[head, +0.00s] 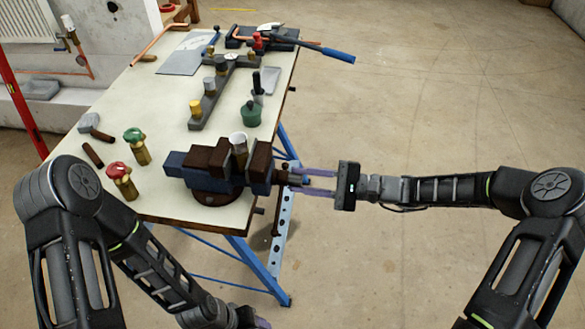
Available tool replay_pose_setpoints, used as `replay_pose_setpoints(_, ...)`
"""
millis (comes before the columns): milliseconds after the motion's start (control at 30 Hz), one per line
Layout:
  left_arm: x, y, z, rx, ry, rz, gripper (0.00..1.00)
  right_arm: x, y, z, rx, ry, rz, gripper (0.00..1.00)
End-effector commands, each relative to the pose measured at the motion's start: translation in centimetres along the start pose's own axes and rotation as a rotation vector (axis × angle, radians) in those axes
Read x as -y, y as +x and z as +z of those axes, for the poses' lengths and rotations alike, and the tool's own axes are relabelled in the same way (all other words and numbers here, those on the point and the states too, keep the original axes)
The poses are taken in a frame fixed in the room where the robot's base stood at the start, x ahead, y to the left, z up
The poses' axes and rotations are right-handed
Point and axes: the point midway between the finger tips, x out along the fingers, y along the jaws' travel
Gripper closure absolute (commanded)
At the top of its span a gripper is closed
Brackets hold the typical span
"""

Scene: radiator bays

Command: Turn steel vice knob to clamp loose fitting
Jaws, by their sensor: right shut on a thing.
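The blue and brown vice (205,182) stands at the table's near right corner. A metal fitting (238,142) with a pale top stands upright between its jaws; whether both jaws touch it I cannot tell. The steel vice knob (294,180) is at the right end of the vice, partly hidden by fingers. My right gripper (288,179) reaches in from the right and is shut on the knob, with one purple finger above and one below. My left gripper (262,322) is low at the bottom edge, mostly cut off, away from the vice.
The workbench (165,105) holds a red-handled valve (121,182), a green-handled valve (136,146), a hammer (92,124), a green bottle (251,115) and a grey rack (205,100). A blue-handled tool (325,51) overhangs the far right edge. The floor at right is clear.

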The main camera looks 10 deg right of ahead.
Motion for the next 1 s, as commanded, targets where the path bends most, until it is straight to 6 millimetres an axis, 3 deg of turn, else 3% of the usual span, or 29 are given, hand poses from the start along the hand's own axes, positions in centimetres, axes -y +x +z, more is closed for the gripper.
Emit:
replay_pose_setpoints(33, -0.4, -1.3, 0.1, 0.003, -0.001, -0.002, 0.42, 0.4, -0.1, 0.3, -0.006, 0.073, 0.003, 1.00)
replay_pose_setpoints(500, -1.8, -6.1, 0.8, 0.020, -0.015, -0.022, 0.42, 0.1, -0.2, 0.1, -0.008, 0.947, 0.001, 1.00)
replay_pose_setpoints(633, -1.8, -6.3, 0.8, 0.022, -0.017, -0.024, 0.42, -0.1, -0.3, -0.2, -0.010, 1.078, -0.001, 1.00)
replay_pose_setpoints(867, -1.7, -6.2, 0.8, 0.022, -0.016, -0.024, 0.42, -0.3, -0.3, -0.3, -0.010, 1.095, -0.002, 1.00)
replay_pose_setpoints(900, -1.7, -6.2, 0.8, 0.022, -0.016, -0.024, 0.42, -0.3, -0.3, -0.3, -0.010, 1.095, -0.002, 0.69)
replay_pose_setpoints(1000, -1.7, -6.2, 0.8, 0.022, -0.016, -0.023, 0.42, -0.2, -0.3, -0.2, -0.008, 1.093, -0.001, 0.61)
